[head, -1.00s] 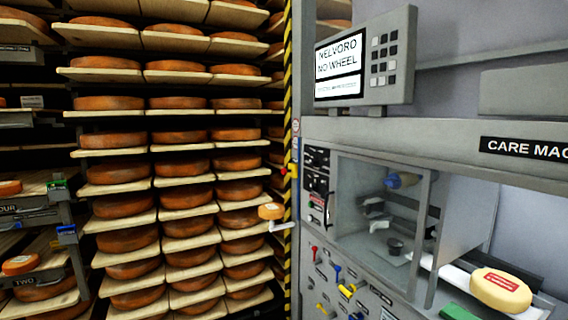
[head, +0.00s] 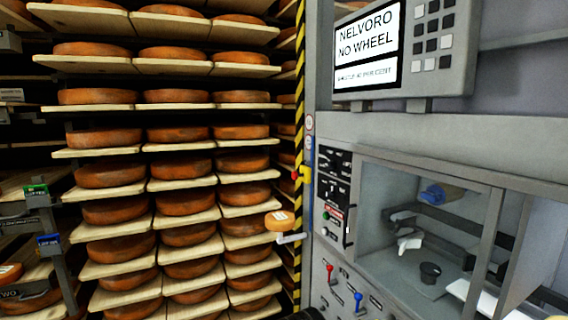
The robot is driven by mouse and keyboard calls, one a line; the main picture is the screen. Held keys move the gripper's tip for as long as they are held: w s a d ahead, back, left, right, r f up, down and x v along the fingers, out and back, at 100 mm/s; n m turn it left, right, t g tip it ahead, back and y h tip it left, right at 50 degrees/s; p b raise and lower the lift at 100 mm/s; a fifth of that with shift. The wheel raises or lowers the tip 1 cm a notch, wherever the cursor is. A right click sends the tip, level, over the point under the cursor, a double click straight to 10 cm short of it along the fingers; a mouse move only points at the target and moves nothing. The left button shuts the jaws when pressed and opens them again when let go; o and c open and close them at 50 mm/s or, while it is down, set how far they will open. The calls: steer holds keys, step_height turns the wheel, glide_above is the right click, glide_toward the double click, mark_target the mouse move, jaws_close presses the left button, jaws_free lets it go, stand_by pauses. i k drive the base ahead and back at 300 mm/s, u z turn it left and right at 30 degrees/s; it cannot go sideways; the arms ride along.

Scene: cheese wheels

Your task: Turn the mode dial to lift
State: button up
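A narrow black control panel (head: 346,165) is on the left front of the grey care machine (head: 400,135). It carries small knobs, white markings and a green button (head: 326,216). The mode dial is probably one of these knobs, but they are too small to tell which, or where it points. The screen (head: 367,47) above reads "NELVORO NO WHEEL", with a smaller line I cannot read. My gripper is not recognisable in the view; only a dark shape shows at the bottom edge, and I cannot tell what it is.
Racks of orange cheese wheels (head: 105,138) on boards fill the left. A small cheese (head: 279,221) sits on a pale bracket (head: 291,238) beside the striped post (head: 298,100). Right of the panel is a glass-fronted chamber (head: 425,225). A red lever (head: 329,270) and blue lever (head: 358,299) are below.

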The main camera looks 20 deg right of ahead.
mark_target(329, 164)
steer(key=z, duration=0.05)
steer(key=i, duration=1.7)
steer(key=z, duration=0.45)
